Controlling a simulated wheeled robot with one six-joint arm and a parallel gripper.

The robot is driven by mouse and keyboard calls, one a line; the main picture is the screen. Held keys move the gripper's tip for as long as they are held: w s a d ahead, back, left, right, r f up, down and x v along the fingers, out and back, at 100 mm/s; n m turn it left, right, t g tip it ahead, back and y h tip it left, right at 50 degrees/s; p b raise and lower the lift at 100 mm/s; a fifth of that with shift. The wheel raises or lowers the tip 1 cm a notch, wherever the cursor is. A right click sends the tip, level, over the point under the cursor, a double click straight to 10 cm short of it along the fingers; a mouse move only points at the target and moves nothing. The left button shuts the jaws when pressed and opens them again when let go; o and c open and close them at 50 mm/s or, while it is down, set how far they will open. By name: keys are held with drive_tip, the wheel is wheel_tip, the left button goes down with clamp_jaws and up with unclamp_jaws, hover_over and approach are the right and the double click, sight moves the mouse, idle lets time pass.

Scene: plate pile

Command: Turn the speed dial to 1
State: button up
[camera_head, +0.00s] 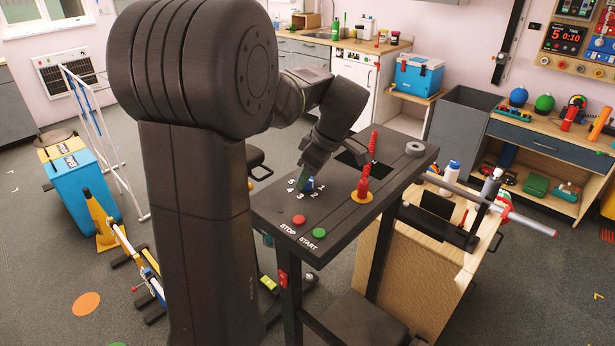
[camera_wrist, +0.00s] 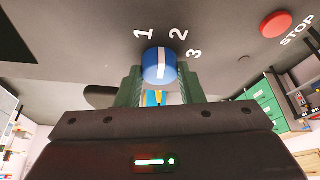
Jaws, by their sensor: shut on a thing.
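The speed dial (camera_head: 310,185) is a blue knob on the dark panel top (camera_head: 272,213), with white numbers around it. In the wrist view the blue dial (camera_wrist: 160,70) sits between the two green fingers of my gripper (camera_wrist: 160,88), which is shut on it. A white line on the dial runs up the picture, towards the gap between the 1 and the 2; the exact setting is hard to tell. The 3 shows to the right. In the head view my gripper (camera_head: 305,174) reaches down to the dial and partly hides it.
A red STOP button (camera_head: 299,220) and a green START button (camera_head: 319,233) sit near the panel's front edge. A red coiled post on a yellow base (camera_head: 362,197) stands right of the dial. A grey ring (camera_head: 415,149) lies at the far right corner.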

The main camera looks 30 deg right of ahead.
drive_tip(key=n, duration=0.2)
drive_tip(key=n+g+y, duration=0.1)
drive_tip(key=n, duration=0.2)
drive_tip(key=shift+w+d+n+g, duration=0.1)
drive_tip(key=shift+d+n+g, duration=0.05)
drive_tip(key=shift+n+g, duration=0.15)
idle(0.4)
drive_tip(key=o, duration=1)
drive_tip(key=v, duration=1.3)
drive_tip(key=shift+d+r, duration=0.3)
drive_tip(key=shift+r, duration=0.05)
drive_tip(key=shift+f, duration=0.1)
